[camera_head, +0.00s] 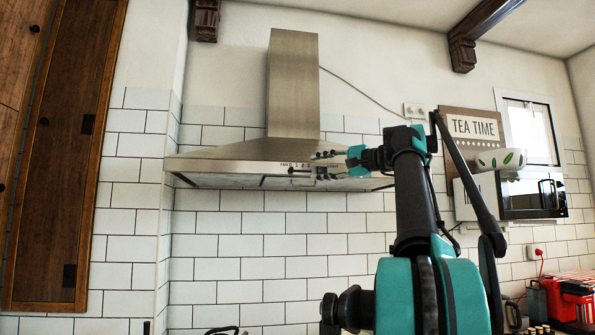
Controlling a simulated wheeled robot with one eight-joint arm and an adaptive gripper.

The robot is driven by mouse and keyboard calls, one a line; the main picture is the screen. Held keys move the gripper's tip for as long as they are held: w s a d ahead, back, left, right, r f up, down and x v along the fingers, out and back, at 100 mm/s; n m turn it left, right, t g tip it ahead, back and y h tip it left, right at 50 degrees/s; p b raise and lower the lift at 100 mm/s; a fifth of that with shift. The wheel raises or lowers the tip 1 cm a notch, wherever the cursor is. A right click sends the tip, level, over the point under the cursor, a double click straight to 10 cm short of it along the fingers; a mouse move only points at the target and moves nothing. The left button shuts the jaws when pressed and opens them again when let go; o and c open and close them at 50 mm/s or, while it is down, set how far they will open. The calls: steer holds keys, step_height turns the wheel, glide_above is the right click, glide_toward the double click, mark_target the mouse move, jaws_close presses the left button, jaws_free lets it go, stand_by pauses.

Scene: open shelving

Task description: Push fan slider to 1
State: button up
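The range hood (225,155) is brushed metal and hangs on the white tiled wall in the middle of the view. Its front edge carries a printed fan scale with small numbers. A small dark fan slider (293,170) sits just below that scale, toward its left part. My gripper (318,155) is in front of the hood's front panel, to the right of the slider and slightly above it in the picture. A gap shows between them. The fingers are small and dark against the hood, so their opening cannot be made out. Other small controls near the gripper are partly unclear.
A tall wooden cabinet (60,160) stands at the left. Red and black items (567,300) sit at the lower right. Space below the hood looks clear.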

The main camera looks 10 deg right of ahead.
mark_target(293, 169)
steer(key=x, duration=0.8)
steer(key=shift+w+a, duration=0.1)
steer(key=shift+w, duration=0.05)
steer(key=shift+c, duration=0.3)
jaws_close()
